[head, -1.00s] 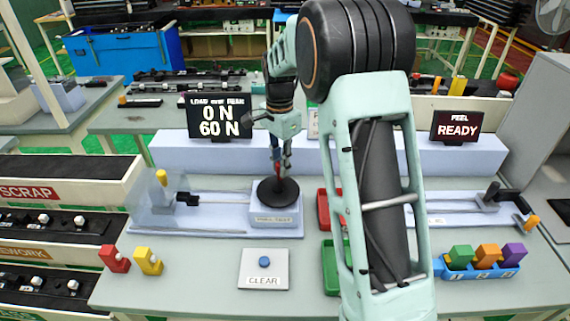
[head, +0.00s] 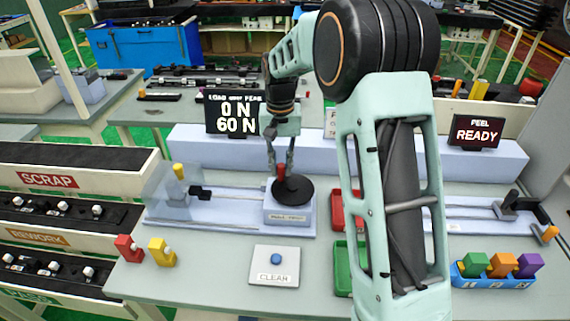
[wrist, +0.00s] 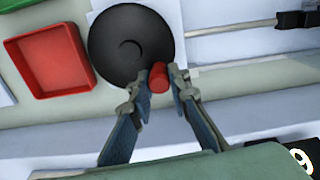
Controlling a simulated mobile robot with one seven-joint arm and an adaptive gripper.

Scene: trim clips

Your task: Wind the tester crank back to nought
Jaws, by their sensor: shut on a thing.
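The tester crank is a black round disc (head: 293,191) on a pale block (head: 289,212), with a red upright knob (head: 281,170) near its rim. In the wrist view the disc (wrist: 131,45) fills the top middle and the red knob (wrist: 158,77) stands at its lower right edge. My gripper (head: 281,168) reaches down from behind. Its fingers (wrist: 160,78) are shut on the red knob, one on each side. The load display (head: 233,112) reads 0 N, with 60 N as peak below. A clear shield (head: 168,192) and a yellow-topped part (head: 179,171) stand at the rig's left end.
A white CLEAR plate with a blue button (head: 275,258) lies in front. Red (head: 346,207) and green (head: 345,270) trays sit partly behind my arm. The peel display (head: 475,130) reads READY. Red (head: 129,248) and yellow (head: 162,251) blocks stand front left.

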